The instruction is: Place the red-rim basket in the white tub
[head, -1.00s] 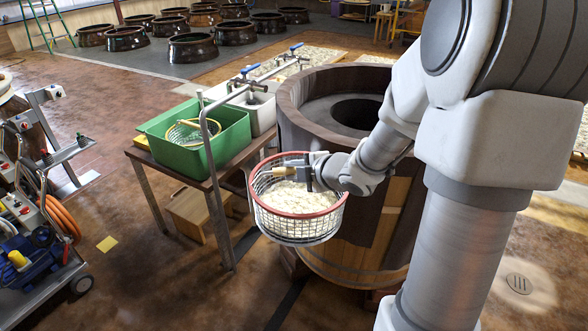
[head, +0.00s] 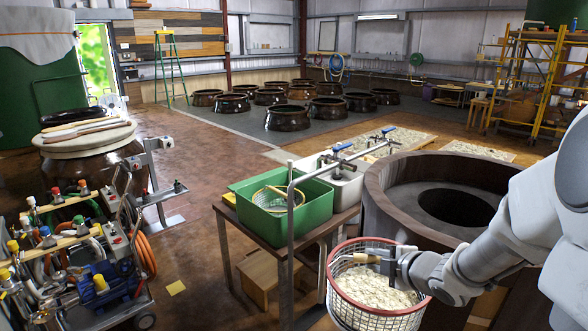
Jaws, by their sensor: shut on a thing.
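The red-rim basket (head: 352,310) is a wire basket with a pale, grainy load (head: 374,286) inside. It hangs in the air at the bottom right of the head view, in front of the wooden vat. My gripper (head: 372,258) is shut on it at the rim's far side; the fingertips are small and partly merge with the handle there. The white tub (head: 347,188) stands on the table behind the green tub, under the taps. Its near left side is hidden by the green tub, and its inside shows only in part.
The green tub (head: 312,215) with a yellow-rim basket (head: 270,198) stands on the table (head: 262,232). A metal pipe with blue-handled taps (head: 290,225) rises at the table's front. The large wooden vat (head: 375,205) is close on the right.

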